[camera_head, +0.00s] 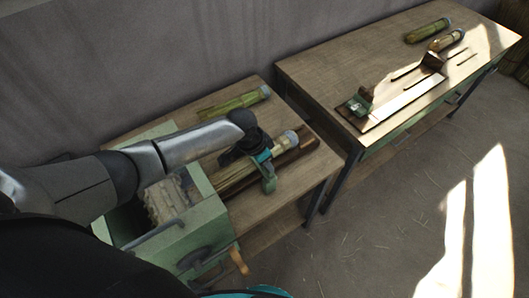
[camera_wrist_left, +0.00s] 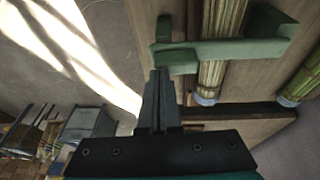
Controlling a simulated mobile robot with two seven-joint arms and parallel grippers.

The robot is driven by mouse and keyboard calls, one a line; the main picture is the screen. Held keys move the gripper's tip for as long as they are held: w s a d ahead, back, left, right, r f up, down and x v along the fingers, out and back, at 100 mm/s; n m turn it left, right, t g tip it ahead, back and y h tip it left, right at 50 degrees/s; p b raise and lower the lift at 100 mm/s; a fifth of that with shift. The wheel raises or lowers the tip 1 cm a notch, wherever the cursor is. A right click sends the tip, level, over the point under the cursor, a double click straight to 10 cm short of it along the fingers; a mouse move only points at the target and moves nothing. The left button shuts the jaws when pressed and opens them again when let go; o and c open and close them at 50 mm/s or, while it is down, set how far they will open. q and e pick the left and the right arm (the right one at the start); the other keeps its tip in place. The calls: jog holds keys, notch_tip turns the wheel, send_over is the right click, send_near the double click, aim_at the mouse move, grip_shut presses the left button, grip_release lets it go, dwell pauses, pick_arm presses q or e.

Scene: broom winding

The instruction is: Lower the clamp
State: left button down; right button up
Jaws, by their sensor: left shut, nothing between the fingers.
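The green clamp (camera_head: 269,182) is on the wooden bench beside the broom bundle (camera_head: 287,140), partly hidden by my gripper in the head view. In the left wrist view the clamp (camera_wrist_left: 230,50) is a green bar lying across the straw-coloured bundle (camera_wrist_left: 222,20). My left gripper (camera_head: 262,158) is over the bench, close to the clamp. In the left wrist view its fingers (camera_wrist_left: 158,78) are together and empty, with the tips right by the bar's left end; I cannot tell whether they touch it. My right gripper is not in view.
A green machine (camera_head: 205,215) with a crank handle (camera_head: 238,262) stands at the near end of the bench. Another bundle (camera_head: 235,103) lies behind. A second table (camera_head: 330,75) to the right holds a board fixture (camera_head: 405,100) and more bundles. The floor at right is clear.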

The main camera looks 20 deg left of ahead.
pick_arm(q)
jog(key=shift+w+a, duration=0.1)
jog(key=shift+a, duration=0.1)
jog(key=shift+w+a, duration=0.1)
jog(key=shift+a, duration=0.05)
notch_tip(320, 180, up, 5)
jog(key=p, duration=0.5)
jog(key=shift+f, duration=0.15)
jog(key=s+r, duration=0.3)
jog(key=r, duration=0.5)
jog(key=shift+a+r, duration=0.2)
jog(key=shift+r, duration=0.15)
jog(key=shift+s, duration=0.15)
